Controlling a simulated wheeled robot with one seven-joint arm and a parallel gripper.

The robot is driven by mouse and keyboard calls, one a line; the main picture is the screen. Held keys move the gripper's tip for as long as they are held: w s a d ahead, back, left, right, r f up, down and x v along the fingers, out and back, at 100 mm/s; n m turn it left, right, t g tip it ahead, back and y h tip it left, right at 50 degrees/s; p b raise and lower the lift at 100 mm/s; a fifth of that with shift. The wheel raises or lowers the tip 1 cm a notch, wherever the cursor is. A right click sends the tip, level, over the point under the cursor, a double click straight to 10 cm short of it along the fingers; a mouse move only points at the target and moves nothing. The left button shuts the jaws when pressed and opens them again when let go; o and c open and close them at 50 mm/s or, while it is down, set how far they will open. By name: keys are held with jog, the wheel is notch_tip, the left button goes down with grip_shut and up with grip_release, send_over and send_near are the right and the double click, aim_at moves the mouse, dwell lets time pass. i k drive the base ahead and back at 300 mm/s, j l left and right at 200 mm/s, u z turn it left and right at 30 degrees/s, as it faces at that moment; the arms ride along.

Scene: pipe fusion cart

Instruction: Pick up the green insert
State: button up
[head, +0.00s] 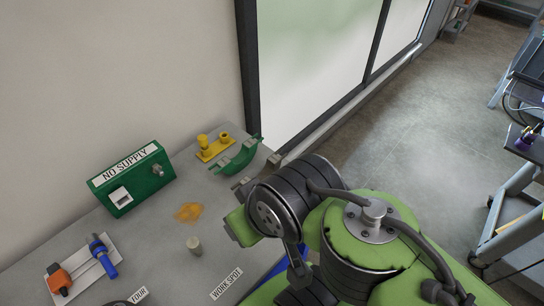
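The green insert (239,160) is a curved, trough-like green piece with grey blocks on its edges. It lies at the back right corner of the grey table. My gripper (257,171) is just in front of it, on the near side, mostly hidden behind my dark wrist joint. Two grey finger-like tips show apart from each other, with the insert beyond them. Nothing shows between the tips. I cannot tell whether either tip touches the insert.
A yellow fitting (214,149) stands close behind the insert. A green box (133,180) marked "NO SUPPLY", an orange stain (188,212), a small beige cylinder (194,245) and a white tray with orange and blue tools (82,266) are to the left. A wall rises behind the table.

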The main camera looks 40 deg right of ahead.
aim_at(233, 165)
jog(key=k+l+z, duration=0.1)
jog(key=l, duration=0.3)
jog(key=k+l+z, duration=0.15)
jog(key=l, duration=0.25)
jog(key=k+l+u, duration=0.1)
jog(key=l+u, duration=0.2)
jog(key=k+l+u, duration=0.15)
jog(key=l+u, duration=0.15)
jog(key=k+l+u, duration=0.3)
jog(key=i+l+u, duration=0.1)
jog(key=l+u, duration=0.35)
jog(key=l, duration=0.15)
jog(key=l+u, duration=0.45)
jog(key=l, duration=0.2)
jog(key=l+u, duration=0.45)
jog(key=l, duration=0.15)
jog(key=k+l+u, duration=0.25)
jog(key=l+u, duration=0.2)
jog(key=i+l+u, duration=0.15)
jog(key=l+u, duration=0.75)
jog(key=l, duration=0.25)
jog(key=l+u, duration=0.45)
jog(key=l, duration=0.15)
